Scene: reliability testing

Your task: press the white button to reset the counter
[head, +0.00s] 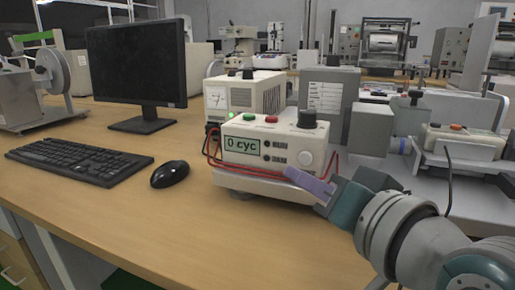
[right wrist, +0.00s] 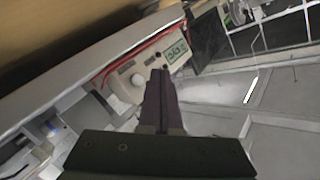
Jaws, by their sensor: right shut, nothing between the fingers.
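The counter box (head: 235,178) is cream-coloured and stands on the desk, its display (head: 242,145) reading "0 cyc". The round white button (head: 306,160) is on the right of its front face. In the right wrist view the white button (right wrist: 138,80) shows just left of my fingers. My right gripper (head: 290,173) is shut and empty, its purple-grey fingertips in front of the box's lower front, slightly below and left of the button in the head view. I cannot tell whether the fingertips touch the box. My left gripper is out of view.
Red wires (head: 212,150) loop around the box's left side. A black mouse (head: 170,174), keyboard (head: 78,159) and monitor (head: 136,65) stand to the left. A power supply (head: 245,93) and a grey test machine (head: 328,95) stand behind. The front of the desk is clear.

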